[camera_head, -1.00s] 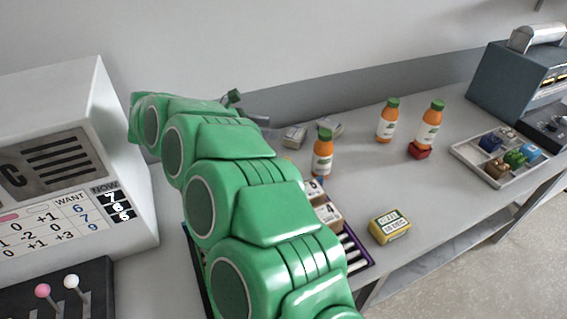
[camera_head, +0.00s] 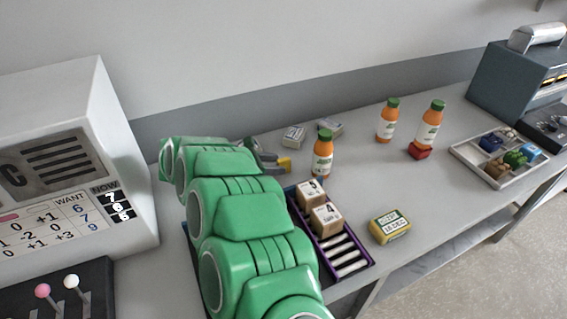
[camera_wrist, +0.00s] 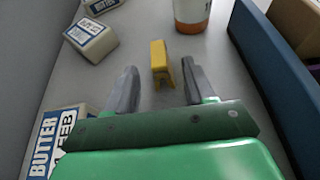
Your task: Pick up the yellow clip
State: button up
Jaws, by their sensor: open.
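The yellow clip (camera_wrist: 159,60) stands on the grey table in the wrist view, ahead of my gripper (camera_wrist: 158,84) and between the lines of its two fingers. It also shows as a small yellow piece in the head view (camera_head: 285,164), beside my gripper (camera_head: 266,158). My gripper is open and empty, with its grey fingers spread to either side of the clip's near end. I cannot tell how high the fingertips are above the table.
An orange bottle (camera_head: 322,156) stands just beyond the clip. Butter boxes (camera_wrist: 91,40) lie to the left in the wrist view. A blue-walled tray (camera_wrist: 268,75) with brown boxes (camera_head: 326,217) stands to the right. More bottles (camera_head: 387,122) stand farther right.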

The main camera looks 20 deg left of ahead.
aim_at(287, 163)
jog(key=shift+r+x, duration=0.15)
jog(key=shift+x, duration=1.2)
jog(key=shift+r+x, duration=0.15)
jog(key=shift+x, duration=1.2)
jog(key=shift+d, duration=0.15)
grip_shut()
